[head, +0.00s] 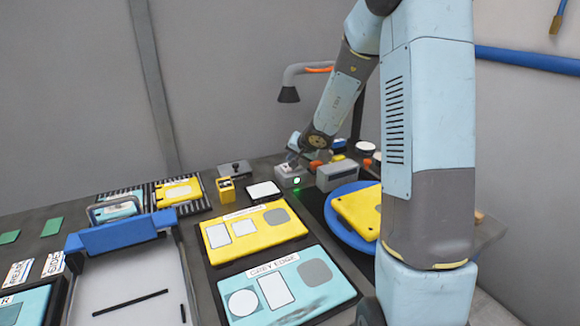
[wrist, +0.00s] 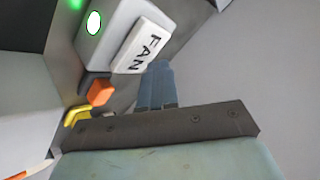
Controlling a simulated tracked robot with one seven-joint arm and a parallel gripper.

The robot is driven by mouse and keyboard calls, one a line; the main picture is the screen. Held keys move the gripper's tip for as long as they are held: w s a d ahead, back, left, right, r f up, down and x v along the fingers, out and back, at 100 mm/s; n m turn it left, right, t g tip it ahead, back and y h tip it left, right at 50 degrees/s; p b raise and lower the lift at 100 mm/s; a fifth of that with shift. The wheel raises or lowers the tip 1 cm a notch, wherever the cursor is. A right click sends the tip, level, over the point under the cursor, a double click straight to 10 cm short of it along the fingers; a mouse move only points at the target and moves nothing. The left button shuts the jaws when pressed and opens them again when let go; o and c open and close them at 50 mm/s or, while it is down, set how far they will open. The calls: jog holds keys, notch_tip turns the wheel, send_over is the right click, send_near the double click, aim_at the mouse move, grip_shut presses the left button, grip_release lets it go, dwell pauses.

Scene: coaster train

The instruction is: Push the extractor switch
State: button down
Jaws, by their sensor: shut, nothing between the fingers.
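The extractor switch is a small light grey box (head: 285,180) with a lit green light, near the back of the table in the head view. In the wrist view the box (wrist: 112,22) fills the upper left, with a white FAN label and the green light on its face.
A grey extractor hood (head: 289,95) hangs behind the box. A grey block (head: 337,177) stands just right of it, and a yellow block (head: 227,190) to the left. An orange piece (wrist: 100,92) lies near my fingers. Yellow and pale blue panels (head: 290,292) cover the table front.

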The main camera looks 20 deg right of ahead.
jog(key=shift+f, duration=0.1)
dwell(0.5)
jog(key=shift+f, duration=0.25)
jog(key=shift+f, duration=0.35)
dwell(0.6)
jog(key=shift+r, duration=0.8)
jog(key=shift+r, duration=3)
